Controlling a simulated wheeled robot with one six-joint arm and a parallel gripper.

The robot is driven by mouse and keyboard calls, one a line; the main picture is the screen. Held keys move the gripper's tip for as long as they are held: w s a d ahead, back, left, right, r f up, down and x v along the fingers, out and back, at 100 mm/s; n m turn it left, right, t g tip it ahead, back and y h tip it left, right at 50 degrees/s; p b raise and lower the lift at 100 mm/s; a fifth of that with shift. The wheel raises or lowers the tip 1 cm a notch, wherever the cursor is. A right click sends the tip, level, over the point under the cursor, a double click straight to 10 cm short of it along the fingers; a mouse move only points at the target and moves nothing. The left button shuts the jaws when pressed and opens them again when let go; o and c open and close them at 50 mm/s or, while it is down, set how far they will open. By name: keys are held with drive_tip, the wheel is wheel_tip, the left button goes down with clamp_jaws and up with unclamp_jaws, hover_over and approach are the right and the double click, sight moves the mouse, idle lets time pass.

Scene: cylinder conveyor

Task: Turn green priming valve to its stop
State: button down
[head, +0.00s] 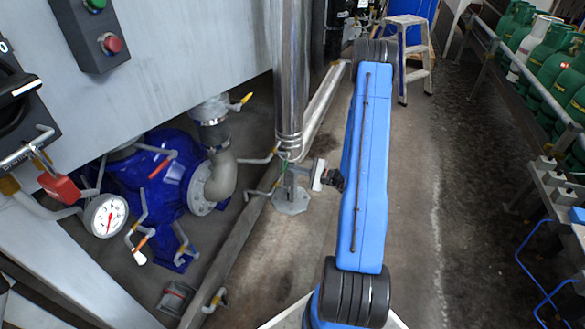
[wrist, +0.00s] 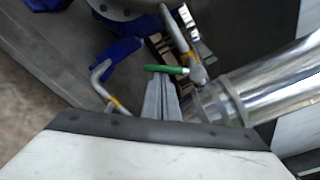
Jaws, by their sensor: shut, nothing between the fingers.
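The green priming valve (wrist: 166,69) has a short green lever handle, seen in the wrist view beside a grey fitting near the shiny steel pipe (wrist: 275,82). My gripper (wrist: 167,82) is shut, its two grey fingers together with nothing between them. The fingertips lie right at the green handle in the picture; I cannot tell whether they touch it. In the head view my gripper (head: 289,172) is at the foot of the vertical steel pipe (head: 288,80).
Bent grey pipes with orange bands (wrist: 103,86) run close to the fingers. Green gas cylinders (head: 555,70) line the right. The central floor is clear.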

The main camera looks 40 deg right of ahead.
drive_tip(key=r+m, duration=0.1)
drive_tip(key=m, duration=0.1)
drive_tip(key=s+a+r+m+g, duration=0.1)
drive_tip(key=m, duration=0.2)
drive_tip(key=s+a+r+m, duration=0.1)
drive_tip(key=m, duration=0.1)
drive_tip(key=shift+a+r+m+y, duration=0.2)
drive_tip(key=shift+a+m+y, duration=0.1)
drive_tip(key=shift+y, duration=0.1)
drive_tip(key=shift+r, duration=0.1)
idle(0.6)
